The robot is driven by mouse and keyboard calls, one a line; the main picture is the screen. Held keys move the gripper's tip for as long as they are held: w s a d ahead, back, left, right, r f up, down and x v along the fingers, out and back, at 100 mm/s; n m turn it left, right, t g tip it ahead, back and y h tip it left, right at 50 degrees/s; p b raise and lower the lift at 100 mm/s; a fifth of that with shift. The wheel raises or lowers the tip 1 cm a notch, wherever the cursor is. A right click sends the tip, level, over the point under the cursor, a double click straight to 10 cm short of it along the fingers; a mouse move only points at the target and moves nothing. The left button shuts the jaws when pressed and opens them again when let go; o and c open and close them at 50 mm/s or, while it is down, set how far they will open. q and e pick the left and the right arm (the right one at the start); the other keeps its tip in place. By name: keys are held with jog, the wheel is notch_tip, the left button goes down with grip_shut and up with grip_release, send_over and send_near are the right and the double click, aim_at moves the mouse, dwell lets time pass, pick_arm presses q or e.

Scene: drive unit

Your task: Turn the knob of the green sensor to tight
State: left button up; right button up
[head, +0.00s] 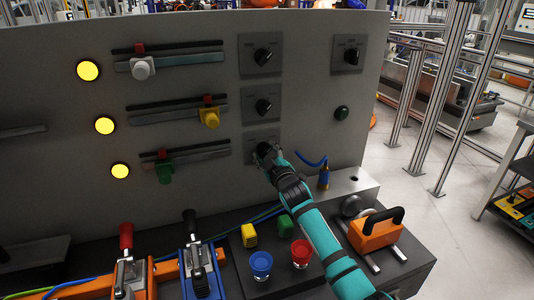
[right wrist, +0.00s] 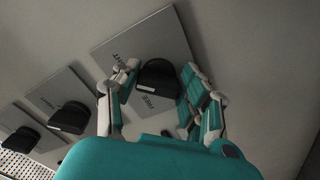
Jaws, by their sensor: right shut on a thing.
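The green sensor (head: 165,172) sits on the lowest slide rail of the grey panel, near the rail's left end. In its row, to the right, a square plate (head: 250,138) carries a black knob. My right gripper (head: 266,152) is at this knob and largely hides it in the head view. In the right wrist view, my right gripper (right wrist: 157,80) has one finger on each side of the black knob (right wrist: 158,78) and is shut on it. Lettering shows on the plate (right wrist: 118,42) on two sides of the knob. My left gripper is out of view.
Two like knobs sit above, the middle one (head: 263,106) and the top one (head: 263,55). Another knob (head: 351,56) and a green button (head: 342,113) are to the right.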

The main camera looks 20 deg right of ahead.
jog(key=shift+f+m, duration=0.2)
jog(key=shift+m, duration=0.1)
jog(key=o, duration=1)
jog(key=shift+o, duration=0.9)
jog(key=shift+r, duration=0.15)
jog(key=shift+s, duration=0.15)
jog(key=s, duration=1.1)
jog(key=shift+s+d, duration=0.25)
jog(key=shift+s, duration=0.15)
